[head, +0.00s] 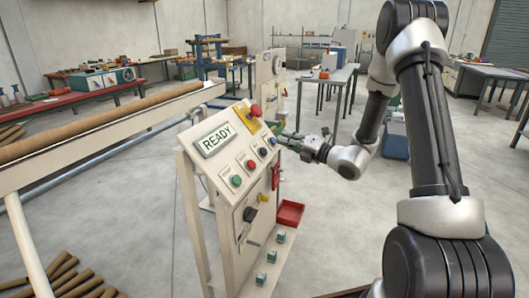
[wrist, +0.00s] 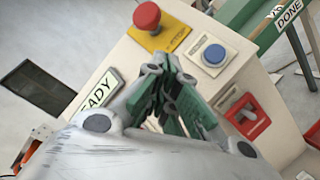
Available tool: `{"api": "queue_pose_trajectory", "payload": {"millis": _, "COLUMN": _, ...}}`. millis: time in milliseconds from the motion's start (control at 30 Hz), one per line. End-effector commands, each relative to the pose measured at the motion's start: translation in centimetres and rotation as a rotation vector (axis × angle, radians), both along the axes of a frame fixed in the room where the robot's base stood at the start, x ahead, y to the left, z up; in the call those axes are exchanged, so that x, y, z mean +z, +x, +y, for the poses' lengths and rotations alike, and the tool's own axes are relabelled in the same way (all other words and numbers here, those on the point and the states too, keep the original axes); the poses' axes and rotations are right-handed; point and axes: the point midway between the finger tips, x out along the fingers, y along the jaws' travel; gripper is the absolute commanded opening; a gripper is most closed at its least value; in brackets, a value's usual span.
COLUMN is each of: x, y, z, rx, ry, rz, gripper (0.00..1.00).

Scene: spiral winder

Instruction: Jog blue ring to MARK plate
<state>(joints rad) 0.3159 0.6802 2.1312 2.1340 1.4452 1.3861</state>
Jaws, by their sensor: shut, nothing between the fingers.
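A blue round button (wrist: 214,54) sits on a white plate on the sloped control panel (wrist: 110,60) in the wrist view. In the head view a small blue button (head: 273,141) shows at the right end of the panel's button row. I cannot make out a separate blue ring or a plate reading MARK. My gripper (head: 284,141) is at the panel's right edge, close to the blue button. In the wrist view its green fingers (wrist: 172,88) are together and empty, in front of the panel, left of and below the blue button. Whether they touch the panel I cannot tell.
A red emergency-stop knob (wrist: 147,16) on a yellow plate stands out beside the READY display (head: 214,140). A red switch (wrist: 246,116) is on the panel's side. A red bin (head: 290,213) is below. A long brown tube (head: 95,122) lies at left.

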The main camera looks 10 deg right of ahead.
Motion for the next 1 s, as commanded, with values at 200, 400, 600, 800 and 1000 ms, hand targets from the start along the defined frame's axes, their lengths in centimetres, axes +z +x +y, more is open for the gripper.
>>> {"api": "queue_pose_trajectory", "payload": {"millis": 200, "x": -2.0, "y": 1.2, "z": 2.0, "rx": 0.002, "ry": 0.000, "rz": 0.001, "gripper": 0.00}}
{"api": "queue_pose_trajectory", "payload": {"millis": 400, "x": -2.9, "y": 1.9, "z": 2.9, "rx": 0.001, "ry": -0.001, "rz": 0.000, "gripper": 0.00}}
{"api": "queue_pose_trajectory", "payload": {"millis": 600, "x": -3.2, "y": 2.1, "z": 3.2, "rx": 0.000, "ry": -0.002, "rz": -0.001, "gripper": 0.00}}
{"api": "queue_pose_trajectory", "payload": {"millis": 800, "x": -3.2, "y": 2.1, "z": 3.1, "rx": 0.000, "ry": -0.001, "rz": -0.001, "gripper": 0.00}}
{"api": "queue_pose_trajectory", "payload": {"millis": 1000, "x": -3.2, "y": 2.1, "z": 3.1, "rx": 0.000, "ry": -0.001, "rz": -0.001, "gripper": 0.00}}
